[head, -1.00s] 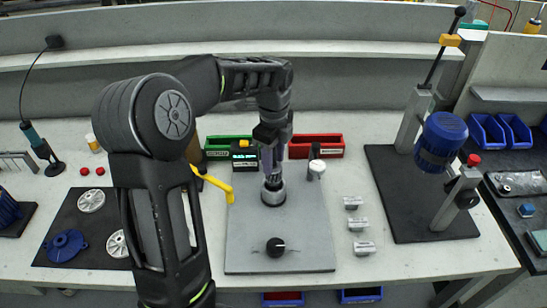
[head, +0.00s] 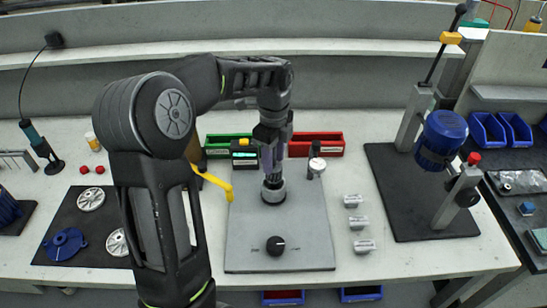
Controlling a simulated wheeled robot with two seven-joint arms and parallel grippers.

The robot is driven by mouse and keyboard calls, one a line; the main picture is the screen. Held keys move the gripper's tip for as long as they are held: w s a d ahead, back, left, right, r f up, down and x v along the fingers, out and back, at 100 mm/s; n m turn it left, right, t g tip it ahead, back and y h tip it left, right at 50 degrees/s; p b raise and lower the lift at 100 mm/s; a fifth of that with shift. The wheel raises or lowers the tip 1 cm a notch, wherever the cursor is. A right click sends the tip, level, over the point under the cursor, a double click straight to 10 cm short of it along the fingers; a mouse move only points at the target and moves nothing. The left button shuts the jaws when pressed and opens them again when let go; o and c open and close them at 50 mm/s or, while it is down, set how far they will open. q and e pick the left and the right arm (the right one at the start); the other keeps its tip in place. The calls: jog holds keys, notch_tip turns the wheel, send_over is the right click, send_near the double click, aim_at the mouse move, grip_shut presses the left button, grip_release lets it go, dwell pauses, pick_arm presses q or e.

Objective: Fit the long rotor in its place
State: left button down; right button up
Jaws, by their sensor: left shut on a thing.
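My left gripper (head: 271,160) points straight down over the grey plate (head: 305,235) in the middle of the bench. It is shut on a slim grey part, which I take to be the long rotor (head: 273,181); the fingers hide most of it. The part's lower end is at the round, dark-rimmed metal seat (head: 273,197) on the plate. It looks upright and in line with the seat. How deep it sits in the seat I cannot tell. My right gripper is not in view.
A black knob (head: 275,246) stands at the plate's front and a dial gauge (head: 317,166) at its back right. A yellow handle (head: 213,182) is left of the seat. Green (head: 226,141) and red (head: 318,145) bins stand behind. Small metal blocks (head: 357,223) lie to the right.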

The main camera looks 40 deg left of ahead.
pick_arm(q)
jog(key=shift+f, duration=0.2)
jog(key=shift+f+b, duration=0.75)
jog(key=shift+f, duration=0.25)
jog(key=c, duration=0.5)
grip_release()
jog(key=shift+r, duration=0.1)
notch_tip(320, 180, up, 5)
jog(key=p, duration=0.4)
dwell(0.3)
